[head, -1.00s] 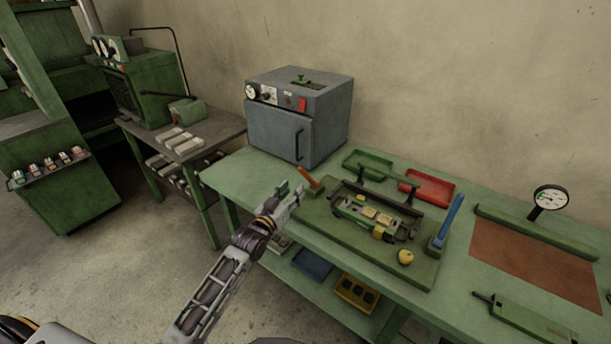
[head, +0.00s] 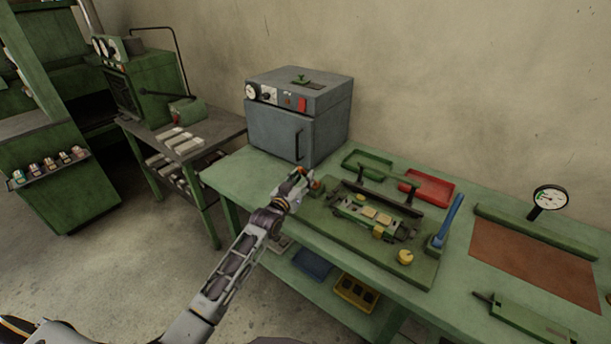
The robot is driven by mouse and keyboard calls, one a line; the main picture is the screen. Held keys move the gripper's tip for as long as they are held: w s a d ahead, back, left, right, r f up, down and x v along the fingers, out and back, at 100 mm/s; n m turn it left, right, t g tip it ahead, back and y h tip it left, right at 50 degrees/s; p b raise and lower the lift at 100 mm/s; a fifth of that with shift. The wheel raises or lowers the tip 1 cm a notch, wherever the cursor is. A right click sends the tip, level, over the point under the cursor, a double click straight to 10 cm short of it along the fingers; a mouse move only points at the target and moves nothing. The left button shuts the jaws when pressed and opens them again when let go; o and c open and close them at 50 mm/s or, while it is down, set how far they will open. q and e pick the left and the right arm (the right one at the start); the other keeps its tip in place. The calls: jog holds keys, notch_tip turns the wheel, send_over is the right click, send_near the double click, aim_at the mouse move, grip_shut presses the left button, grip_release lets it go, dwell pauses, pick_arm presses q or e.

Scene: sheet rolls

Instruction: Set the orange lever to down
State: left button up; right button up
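The orange lever (head: 310,182) stands at the left end of the green fixture board (head: 420,275) on the workbench. Only a small part of it shows, as my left gripper (head: 305,181) is right at it and covers most of it. The fingers look to be beside or around the lever's upper part; whether they are closed on it is too small to tell. A blue lever (head: 449,219) stands up, tilted right, at the right end of the board. My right gripper is not in view.
A yellow knob (head: 405,257) sits on the board's front right, beside a clamp frame (head: 378,218). Behind are a green tray (head: 367,163), a red tray (head: 428,188) and a grey oven (head: 298,115). A dial gauge (head: 549,198) stands at the right.

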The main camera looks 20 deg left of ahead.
pick_arm(q)
jog(key=shift+w+d, duration=0.2)
jog(key=shift+w, duration=1.05)
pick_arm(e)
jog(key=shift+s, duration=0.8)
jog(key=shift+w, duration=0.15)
pick_arm(q)
grip_shut()
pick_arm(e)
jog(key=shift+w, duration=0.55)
